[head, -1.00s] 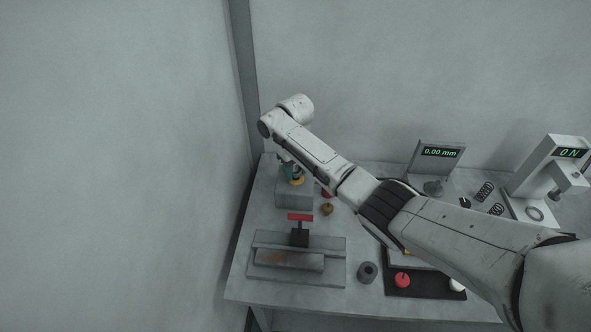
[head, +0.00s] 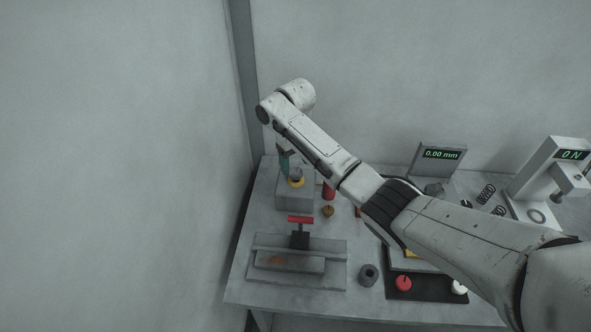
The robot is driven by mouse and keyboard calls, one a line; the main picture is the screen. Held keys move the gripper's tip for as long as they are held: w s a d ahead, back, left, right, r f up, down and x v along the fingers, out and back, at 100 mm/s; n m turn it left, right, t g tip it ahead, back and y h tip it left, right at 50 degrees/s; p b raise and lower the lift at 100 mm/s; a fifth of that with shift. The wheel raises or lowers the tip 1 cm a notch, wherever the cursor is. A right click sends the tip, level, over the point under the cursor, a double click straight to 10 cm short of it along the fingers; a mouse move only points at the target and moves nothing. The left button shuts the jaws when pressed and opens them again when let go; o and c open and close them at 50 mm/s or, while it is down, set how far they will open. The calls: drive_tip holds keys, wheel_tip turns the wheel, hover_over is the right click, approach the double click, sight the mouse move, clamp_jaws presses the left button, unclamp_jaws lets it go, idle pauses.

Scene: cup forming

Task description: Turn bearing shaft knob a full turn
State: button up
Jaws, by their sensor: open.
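The bearing shaft knob appears to be the small grey knob (head: 296,174) in a yellow ring (head: 297,184) on top of a grey block (head: 293,199) at the table's back left. My arm reaches over from the right and bends down above the block. My gripper (head: 285,165) points down just above and left of the knob, partly hidden behind my forearm. It is open and looks empty. I cannot tell whether a finger touches the knob.
A red cylinder (head: 328,191) and a small brass piece (head: 328,211) stand right of the block. A red-handled clamp fixture (head: 300,220) is in front. A dark ring (head: 368,275) and a black tray (head: 427,286) lie front right.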

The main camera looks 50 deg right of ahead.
sight(295, 171)
wheel_tip(295, 171, up, 7)
drive_tip(key=shift+f+b, duration=0.2)
drive_tip(key=shift+b, duration=0.25)
drive_tip(key=m, duration=0.9)
drive_tip(key=m+b, duration=0.1)
drive_tip(key=m, duration=0.8)
drive_tip(key=m+b, duration=0.1)
drive_tip(key=m, duration=0.8)
drive_tip(key=shift+f, duration=0.35)
drive_tip(key=m, duration=0.4)
drive_tip(key=shift+f+m+b, duration=0.1)
drive_tip(key=shift+m+b, duration=0.2)
wheel_tip(295, 171, down, 11)
drive_tip(key=shift+r+p, duration=0.1)
drive_tip(key=shift+p, duration=0.5)
